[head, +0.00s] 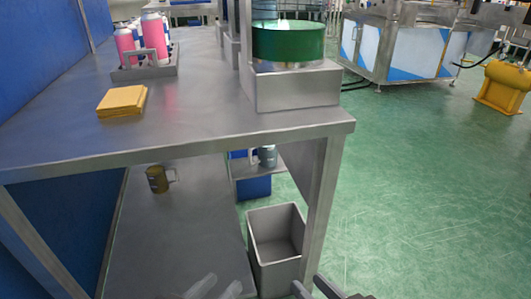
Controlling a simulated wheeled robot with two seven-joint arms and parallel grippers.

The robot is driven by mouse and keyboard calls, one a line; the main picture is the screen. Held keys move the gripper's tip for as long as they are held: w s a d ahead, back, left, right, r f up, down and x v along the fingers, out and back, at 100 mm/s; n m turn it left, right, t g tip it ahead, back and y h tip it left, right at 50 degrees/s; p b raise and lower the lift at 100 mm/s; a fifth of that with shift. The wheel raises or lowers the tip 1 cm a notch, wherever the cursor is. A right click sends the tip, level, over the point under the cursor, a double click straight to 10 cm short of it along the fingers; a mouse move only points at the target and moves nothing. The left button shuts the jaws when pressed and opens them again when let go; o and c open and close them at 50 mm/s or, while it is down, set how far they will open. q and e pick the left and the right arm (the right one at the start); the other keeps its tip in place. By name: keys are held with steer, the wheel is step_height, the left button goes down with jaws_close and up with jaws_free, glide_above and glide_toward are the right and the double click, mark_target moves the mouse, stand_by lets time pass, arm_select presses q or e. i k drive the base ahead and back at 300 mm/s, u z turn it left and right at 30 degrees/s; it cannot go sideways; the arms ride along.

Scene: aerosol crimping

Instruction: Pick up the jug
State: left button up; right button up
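A small brownish, dark-marked jug (157,180) with a handle on its right stands upright on the lower shelf of the steel bench. A second, silver-grey jug-like vessel (268,156) with a handle on its left stands further back on another low surface; I cannot tell which one the task names. My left gripper (216,289) shows at the bottom edge, its fingertips apart with nothing between them. My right gripper (315,288) is at the bottom edge to its right, fingertips apart and empty. Both are well short of either vessel.
The bench top (200,110) overhangs the lower shelf (180,240). It carries yellow cloths (122,101), a rack (145,72) of pink cans and a green-ringed machine (288,42). A grey bin (275,262) stands beside the bench leg (325,200).

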mark_target(268, 155)
steer(key=z, duration=0.45)
steer(key=k, duration=1.1)
steer(key=z, duration=0.9)
steer(key=i, duration=3.95)
steer(key=u, duration=1.6)
steer(key=i, duration=1.05)
steer(key=u, duration=1.4)
steer(key=i, duration=0.35)
steer(key=u, duration=0.2)
